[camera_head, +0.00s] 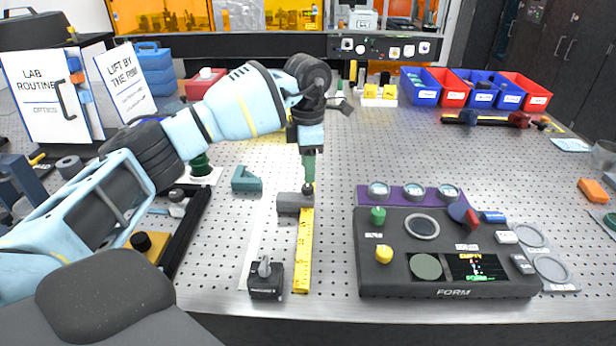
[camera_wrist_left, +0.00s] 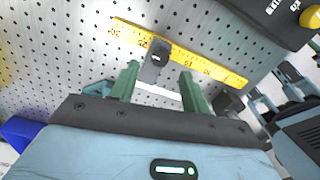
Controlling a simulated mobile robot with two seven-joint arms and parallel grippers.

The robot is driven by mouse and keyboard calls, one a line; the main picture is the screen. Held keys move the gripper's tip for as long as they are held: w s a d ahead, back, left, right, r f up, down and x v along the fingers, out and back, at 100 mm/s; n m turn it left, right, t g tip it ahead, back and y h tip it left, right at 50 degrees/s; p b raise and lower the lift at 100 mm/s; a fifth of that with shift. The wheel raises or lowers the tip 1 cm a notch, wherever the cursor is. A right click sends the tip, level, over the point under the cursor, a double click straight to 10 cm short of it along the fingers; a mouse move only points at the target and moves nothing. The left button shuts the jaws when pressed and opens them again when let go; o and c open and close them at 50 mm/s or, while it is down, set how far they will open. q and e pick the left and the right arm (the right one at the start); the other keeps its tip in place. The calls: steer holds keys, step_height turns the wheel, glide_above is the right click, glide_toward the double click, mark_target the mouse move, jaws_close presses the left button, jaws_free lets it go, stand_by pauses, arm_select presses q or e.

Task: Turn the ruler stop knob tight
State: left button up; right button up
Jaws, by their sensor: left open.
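The yellow ruler (camera_head: 304,262) lies on the perforated metal table, and it also crosses the left wrist view (camera_wrist_left: 212,68). A grey ruler stop (camera_head: 290,204) sits across its far end in the head view. The stop's small dark knob (camera_head: 307,188) is on top; in the left wrist view the stop with its knob (camera_wrist_left: 156,58) shows between the fingertips. My left gripper (camera_head: 308,172) points down just above the knob, its green fingers (camera_wrist_left: 160,69) apart on either side of it. I see no finger touching the knob. My right gripper is out of view.
A black block with a metal lever (camera_head: 265,283) stands left of the ruler's near end. The dark FORM console (camera_head: 400,285) is to the right. A teal bracket (camera_head: 246,180) and a black rail (camera_head: 186,235) are to the left.

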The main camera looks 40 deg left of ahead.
arm_select(q)
steer(key=shift+r, duration=1.45)
steer(key=shift+f, duration=0.1)
